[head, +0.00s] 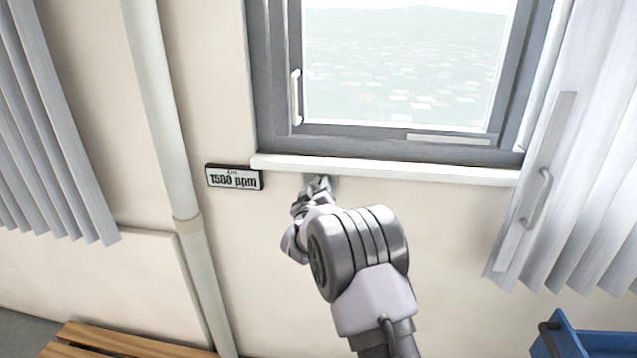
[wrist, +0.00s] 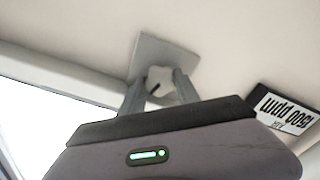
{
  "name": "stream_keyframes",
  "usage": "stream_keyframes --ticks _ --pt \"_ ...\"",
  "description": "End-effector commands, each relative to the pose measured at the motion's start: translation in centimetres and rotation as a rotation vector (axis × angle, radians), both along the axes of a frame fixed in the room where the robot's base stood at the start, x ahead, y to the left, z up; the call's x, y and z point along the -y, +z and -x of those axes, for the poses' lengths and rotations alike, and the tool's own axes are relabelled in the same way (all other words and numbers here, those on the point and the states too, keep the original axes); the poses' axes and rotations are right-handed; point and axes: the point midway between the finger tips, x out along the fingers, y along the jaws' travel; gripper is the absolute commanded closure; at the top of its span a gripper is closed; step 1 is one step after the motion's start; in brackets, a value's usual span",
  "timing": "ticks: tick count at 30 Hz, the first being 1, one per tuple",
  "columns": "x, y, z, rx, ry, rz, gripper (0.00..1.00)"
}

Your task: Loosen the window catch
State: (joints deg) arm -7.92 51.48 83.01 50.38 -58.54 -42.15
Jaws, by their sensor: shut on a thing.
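The window catch appears as a small pale knob (wrist: 158,76) on a square grey plate (wrist: 170,50) on the wall just below the sill. My gripper (wrist: 158,88) has its two grey fingers on either side of the knob and is shut on it. In the head view my gripper (head: 319,186) reaches up to the plate, under the left part of the sill. My wrist and fingers hide most of the knob and plate there. The window (head: 400,70) above has a grey frame and a white upright handle (head: 296,97) on its left side.
The white sill (head: 400,170) juts out just above my gripper. A "1500 ppm" sign (head: 234,177) is on the wall to the left, beside a vertical pipe (head: 165,110). Blinds hang at both sides. A wooden bench (head: 110,340) and a blue bin (head: 590,342) stand low down.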

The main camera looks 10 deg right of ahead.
Motion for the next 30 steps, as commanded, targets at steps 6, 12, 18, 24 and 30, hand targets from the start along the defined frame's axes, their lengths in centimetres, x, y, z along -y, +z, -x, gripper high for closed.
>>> stream_keyframes --ticks 6,12,18,24,30 --pt "-0.01 0.02 0.01 -0.040 0.000 0.119 1.00" --pt "-0.01 -0.01 0.01 -0.062 -0.001 0.188 1.00" --pt "-0.01 -0.05 0.01 -0.072 -0.001 0.219 1.00" --pt "0.00 -0.08 0.01 -0.074 -0.001 0.225 1.00" --pt "0.00 -0.09 0.01 -0.074 0.000 0.224 1.00"
